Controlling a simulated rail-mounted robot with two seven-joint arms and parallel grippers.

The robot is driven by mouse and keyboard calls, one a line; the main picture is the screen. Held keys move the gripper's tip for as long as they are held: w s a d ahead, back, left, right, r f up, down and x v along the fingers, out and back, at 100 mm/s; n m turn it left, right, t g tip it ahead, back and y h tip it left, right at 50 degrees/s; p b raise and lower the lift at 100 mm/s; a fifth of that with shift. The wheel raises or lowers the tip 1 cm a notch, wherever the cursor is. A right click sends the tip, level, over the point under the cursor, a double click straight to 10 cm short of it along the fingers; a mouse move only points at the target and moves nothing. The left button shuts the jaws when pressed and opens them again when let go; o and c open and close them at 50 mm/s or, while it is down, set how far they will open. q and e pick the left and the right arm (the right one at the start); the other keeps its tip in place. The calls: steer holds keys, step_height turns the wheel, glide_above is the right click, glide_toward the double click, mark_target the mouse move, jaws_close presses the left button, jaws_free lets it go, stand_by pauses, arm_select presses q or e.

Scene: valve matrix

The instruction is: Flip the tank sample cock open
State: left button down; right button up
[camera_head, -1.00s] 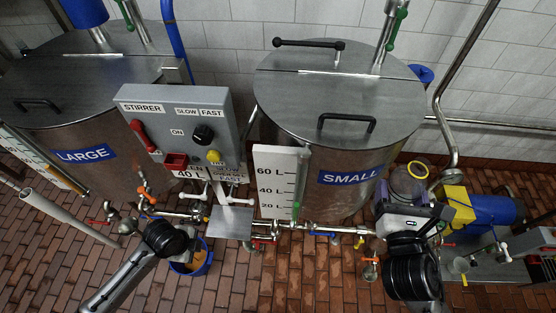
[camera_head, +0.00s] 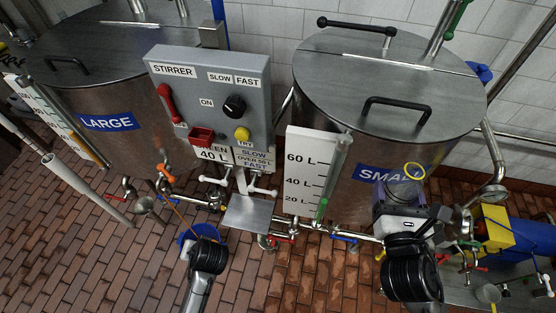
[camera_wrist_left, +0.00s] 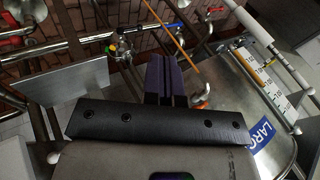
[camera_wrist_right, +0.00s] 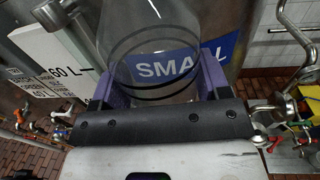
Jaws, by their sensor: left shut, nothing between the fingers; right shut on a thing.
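A small cock with an orange-red handle (camera_head: 164,174) sits low at the front of the LARGE tank (camera_head: 110,154); it also shows in the left wrist view (camera_wrist_left: 203,90), right of my fingers. I cannot tell for sure that it is the sample cock. My left gripper (camera_wrist_left: 166,62) is shut and empty, its purple fingers together near the pipework; in the head view my own arm mostly hides it. My right gripper (camera_wrist_right: 158,84) is shut on a clear jar (camera_wrist_right: 152,52) with dark bands.
The stirrer control box (camera_head: 210,100) and a level gauge (camera_head: 303,178) stand between the tanks. A blue bucket (camera_head: 186,236) is on the brick floor beside my left arm. Pipes with red and blue handles run low along the front. A yellow-and-blue pump (camera_head: 497,232) is at right.

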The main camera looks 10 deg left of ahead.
arm_select(q)
steer(key=w+a+f+y+b, duration=0.1)
steer(key=w+f+y+b, duration=0.15)
steer(key=w, duration=0.45)
arm_select(e)
step_height(320, 180, down, 4)
steer(key=shift+f, duration=0.1)
step_height(320, 180, down, 3)
steer(key=b, duration=0.3)
steer(key=shift+w, duration=0.1)
arm_select(q)
steer(key=n+g+y+b, duration=0.2)
steer(key=y+b, duration=0.2)
steer(key=y, duration=0.3)
glide_toward(168, 175)
steer(key=a, duration=0.1)
steer(key=a+f+b, duration=0.1)
steer(key=a, duration=0.1)
steer(key=a+b, duration=0.1)
steer(key=shift+w+a+f, duration=0.2)
steer(key=shift+w+a, duration=0.1)
steer(key=shift+w, duration=0.1)
arm_select(e)
step_height(168, 175, down, 6)
